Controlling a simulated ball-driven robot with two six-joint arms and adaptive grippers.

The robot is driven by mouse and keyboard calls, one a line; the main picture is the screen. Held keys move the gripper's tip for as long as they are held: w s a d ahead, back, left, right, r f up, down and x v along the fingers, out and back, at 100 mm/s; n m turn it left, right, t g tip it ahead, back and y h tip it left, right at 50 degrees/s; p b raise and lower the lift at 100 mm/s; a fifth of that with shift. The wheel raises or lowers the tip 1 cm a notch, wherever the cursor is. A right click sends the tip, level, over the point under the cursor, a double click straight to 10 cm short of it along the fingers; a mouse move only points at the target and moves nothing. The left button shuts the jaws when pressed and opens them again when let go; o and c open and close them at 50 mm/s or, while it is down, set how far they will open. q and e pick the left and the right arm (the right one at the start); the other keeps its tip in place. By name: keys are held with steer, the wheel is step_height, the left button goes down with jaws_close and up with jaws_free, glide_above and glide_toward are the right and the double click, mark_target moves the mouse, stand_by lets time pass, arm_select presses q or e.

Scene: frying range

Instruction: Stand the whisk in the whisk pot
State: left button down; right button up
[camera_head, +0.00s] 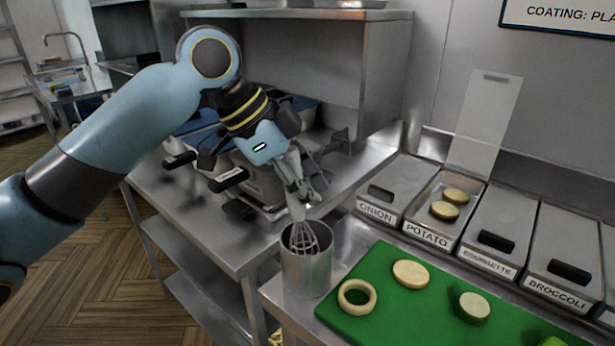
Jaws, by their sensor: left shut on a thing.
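My left gripper (302,190) comes in from the upper left and is shut on the handle of the whisk. The whisk (303,237) points wires-down, and its wire head shows within the mouth of the whisk pot. The whisk pot (306,275) is a plain metal cylinder standing upright at the counter's near corner. The gripper is above the pot's rim. My right gripper is out of view.
A green board (370,308) with an onion ring (357,296) and slices lies right of the pot. Behind it are lidded bins, with the potato bin (430,236) open. A fryer with black handles (229,180) stands behind my left gripper, below a metal shelf (300,15).

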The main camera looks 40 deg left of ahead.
arm_select(q)
steer(key=shift+f, duration=0.65)
steer(key=c, duration=1.2)
jaws_free()
steer(key=shift+a+r, duration=0.1)
steer(key=shift+r, duration=0.05)
steer(key=shift+v, duration=5.85)
steer(key=shift+s, duration=0.1)
